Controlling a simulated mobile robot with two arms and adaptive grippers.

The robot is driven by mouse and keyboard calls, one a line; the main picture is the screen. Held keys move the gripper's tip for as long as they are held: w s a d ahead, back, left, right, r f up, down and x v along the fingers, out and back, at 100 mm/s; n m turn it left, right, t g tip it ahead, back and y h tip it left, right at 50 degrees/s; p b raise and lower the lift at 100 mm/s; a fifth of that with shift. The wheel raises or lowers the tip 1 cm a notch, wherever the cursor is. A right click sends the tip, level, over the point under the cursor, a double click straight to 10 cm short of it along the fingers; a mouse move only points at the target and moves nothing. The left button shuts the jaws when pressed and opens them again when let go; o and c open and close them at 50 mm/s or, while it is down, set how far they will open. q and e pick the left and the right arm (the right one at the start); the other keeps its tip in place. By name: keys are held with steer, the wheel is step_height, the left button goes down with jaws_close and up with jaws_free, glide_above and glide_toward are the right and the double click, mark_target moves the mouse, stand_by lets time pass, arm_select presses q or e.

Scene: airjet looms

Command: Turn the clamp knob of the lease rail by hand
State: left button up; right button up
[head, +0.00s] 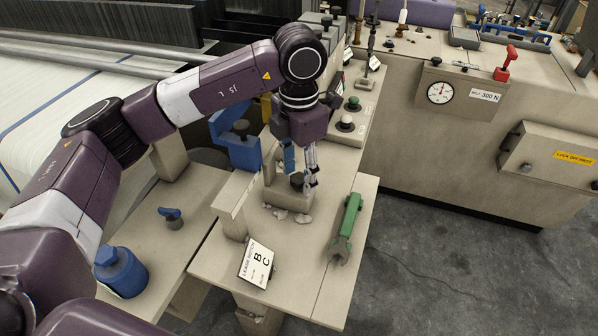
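My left gripper (303,178) points down over a beige block (287,197) on the bench in the middle of the head view. A small black knob (297,181) sits on top of this block, right at the fingertips. One silver finger shows on the knob's right side; the other side is partly hidden, so I cannot tell whether the fingers touch or grip the knob. My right gripper is not in view.
A green wrench (346,229) lies right of the block. A blue bracket with a black knob (234,142) stands left of the gripper. A blue bottle (121,271) and a small blue-handled part (171,214) are at left. A cabinet with gauge (440,92) stands behind right.

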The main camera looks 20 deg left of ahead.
arm_select(q)
steer(key=shift+r+p, duration=1.8)
steer(key=shift+r, duration=1.25)
